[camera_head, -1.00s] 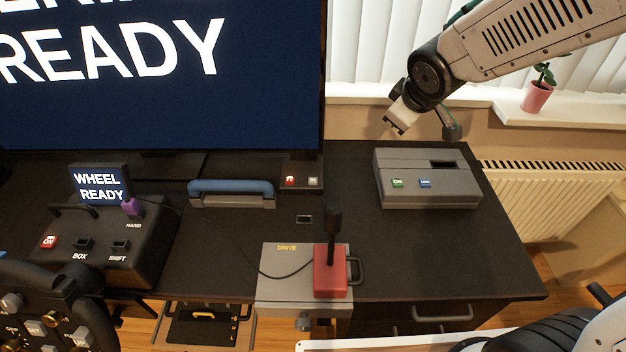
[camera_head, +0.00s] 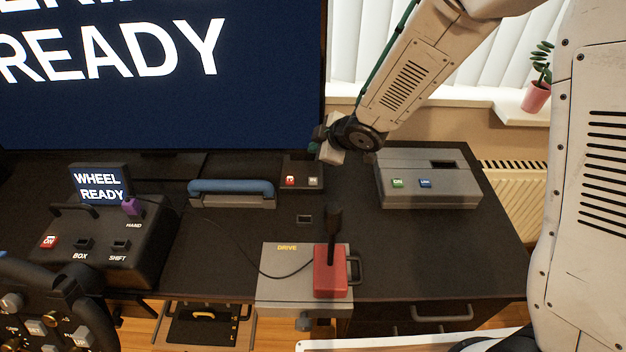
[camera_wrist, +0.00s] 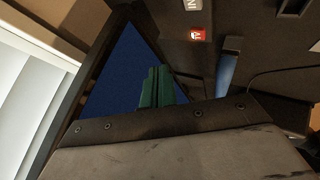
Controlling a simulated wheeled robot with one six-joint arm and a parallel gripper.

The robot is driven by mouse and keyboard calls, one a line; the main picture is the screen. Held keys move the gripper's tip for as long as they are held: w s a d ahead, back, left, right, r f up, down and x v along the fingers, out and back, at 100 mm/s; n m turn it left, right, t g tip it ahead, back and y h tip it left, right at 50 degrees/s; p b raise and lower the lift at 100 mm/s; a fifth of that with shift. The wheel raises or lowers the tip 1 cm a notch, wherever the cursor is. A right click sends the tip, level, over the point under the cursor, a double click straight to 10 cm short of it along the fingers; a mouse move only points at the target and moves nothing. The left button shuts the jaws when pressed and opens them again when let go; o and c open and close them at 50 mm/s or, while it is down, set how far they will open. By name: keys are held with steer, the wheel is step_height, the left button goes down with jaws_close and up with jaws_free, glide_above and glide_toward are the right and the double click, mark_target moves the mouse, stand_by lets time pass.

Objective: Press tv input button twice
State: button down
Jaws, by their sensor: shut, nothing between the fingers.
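The TV button box (camera_head: 301,163) sits on the desk below the TV's lower right corner. It has a red power button (camera_head: 290,181) and a grey button (camera_head: 312,182) to its right. In the wrist view the red button (camera_wrist: 198,34) shows near the top, and the grey button with letters "IN" (camera_wrist: 192,5) is cut by the top edge. My gripper (camera_head: 317,146) is above the back of this box, apart from both buttons. Its green fingers (camera_wrist: 156,88) are shut with nothing between them.
The large TV (camera_head: 150,75) stands close on the gripper's left. A grey box (camera_head: 430,190) with green and blue buttons is to the right. A blue-handled thing (camera_head: 231,187), a red-based lever (camera_head: 330,270) and a wheel control box (camera_head: 110,240) are also on the desk.

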mark_target(316, 182)
steer(key=shift+f, duration=4.25)
steer(key=shift+f, duration=0.15)
steer(key=shift+f, duration=0.25)
steer(key=shift+f, duration=0.4)
steer(key=shift+r, duration=0.8)
steer(key=shift+r, duration=0.1)
steer(key=shift+r, duration=2.45)
